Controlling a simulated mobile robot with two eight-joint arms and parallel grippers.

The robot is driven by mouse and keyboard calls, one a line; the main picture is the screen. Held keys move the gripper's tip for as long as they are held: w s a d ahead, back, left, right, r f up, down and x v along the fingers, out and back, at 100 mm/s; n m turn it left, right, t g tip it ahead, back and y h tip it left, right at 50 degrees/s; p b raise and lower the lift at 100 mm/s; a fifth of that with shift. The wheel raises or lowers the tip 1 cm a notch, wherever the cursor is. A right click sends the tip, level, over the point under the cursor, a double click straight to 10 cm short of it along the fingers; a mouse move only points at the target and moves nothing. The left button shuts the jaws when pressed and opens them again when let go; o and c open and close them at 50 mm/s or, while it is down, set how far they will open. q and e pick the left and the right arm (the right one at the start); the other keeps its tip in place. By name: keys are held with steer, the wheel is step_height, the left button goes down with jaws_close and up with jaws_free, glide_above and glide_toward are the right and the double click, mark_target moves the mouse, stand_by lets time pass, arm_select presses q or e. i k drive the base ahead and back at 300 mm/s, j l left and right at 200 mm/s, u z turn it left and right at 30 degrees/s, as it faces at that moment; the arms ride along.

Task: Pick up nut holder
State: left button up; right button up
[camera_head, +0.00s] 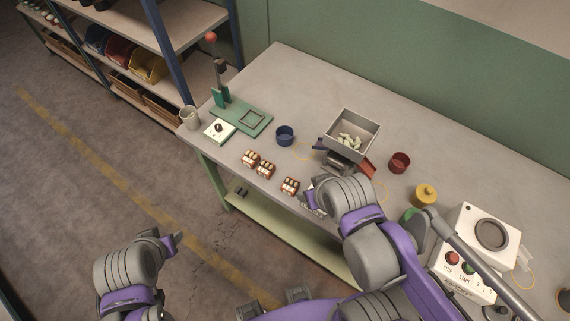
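Three small red-brown blocks with pale tops, which look like the nut holders, sit near the table's front edge: one at the left (250,158), one beside it (266,170), and one further right (290,186). My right gripper (313,200) is low at the front edge, just right of the rightmost block. Its wrist hides much of it, and I cannot tell whether it touches the block or holds anything. My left gripper (173,241) is over the floor, left of the table and away from the blocks. Its finger gap is unclear.
A grey hopper (352,128) with pale pieces stands behind my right wrist. A blue cup (285,136), red cup (400,162), green press (241,117) and yellow container (425,195) surround the work area. A white control box (466,262) stands at right.

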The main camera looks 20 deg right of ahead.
mark_target(290, 185)
steer(key=j+z, duration=0.15)
steer(key=z, duration=0.25)
steer(key=j+z, duration=0.1)
steer(key=z, duration=0.3)
steer(key=j+z, duration=0.15)
steer(key=z, duration=0.25)
